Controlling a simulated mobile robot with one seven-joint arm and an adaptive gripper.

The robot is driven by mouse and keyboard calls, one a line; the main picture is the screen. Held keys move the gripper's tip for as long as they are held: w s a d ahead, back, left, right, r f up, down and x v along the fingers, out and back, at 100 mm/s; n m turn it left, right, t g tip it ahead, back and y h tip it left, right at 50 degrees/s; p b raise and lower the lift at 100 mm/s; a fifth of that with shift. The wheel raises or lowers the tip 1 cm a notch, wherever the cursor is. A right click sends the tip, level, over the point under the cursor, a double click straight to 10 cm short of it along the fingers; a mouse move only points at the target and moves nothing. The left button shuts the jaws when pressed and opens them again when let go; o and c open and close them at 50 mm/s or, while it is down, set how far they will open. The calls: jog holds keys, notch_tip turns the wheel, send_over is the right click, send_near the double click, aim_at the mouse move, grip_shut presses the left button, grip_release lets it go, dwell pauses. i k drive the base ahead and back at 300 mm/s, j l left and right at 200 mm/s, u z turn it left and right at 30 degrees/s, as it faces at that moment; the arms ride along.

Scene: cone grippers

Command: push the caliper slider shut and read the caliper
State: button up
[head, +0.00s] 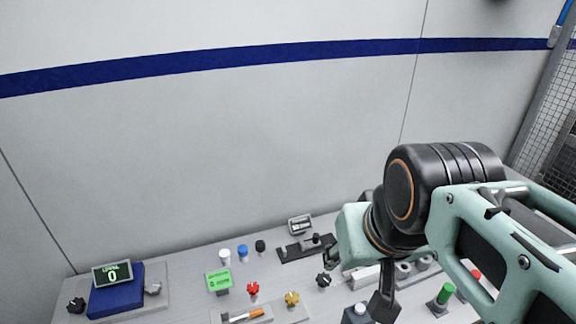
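A dark flat rail (291,254) with a raised block (313,241) on it lies near the back of the bench, right of the middle. I take it to be the caliper and its slider. The arm hides much of my gripper (334,262). I cannot tell whether it touches the slider, or whether its fingers are open.
A blue block with a display (112,274) showing 0 is at far left. A green display (218,281), red knob (253,288), yellow knob (291,298), black knob (323,280) and several small caps fill the middle. A green cylinder (445,294) is at right. A wall rises behind.

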aim_at(315, 242)
jog(key=k+j+z, duration=0.25)
jog(key=j, duration=0.25)
jog(key=k+j+z, duration=0.25)
jog(key=k+j, duration=0.1)
jog(key=j, duration=0.05)
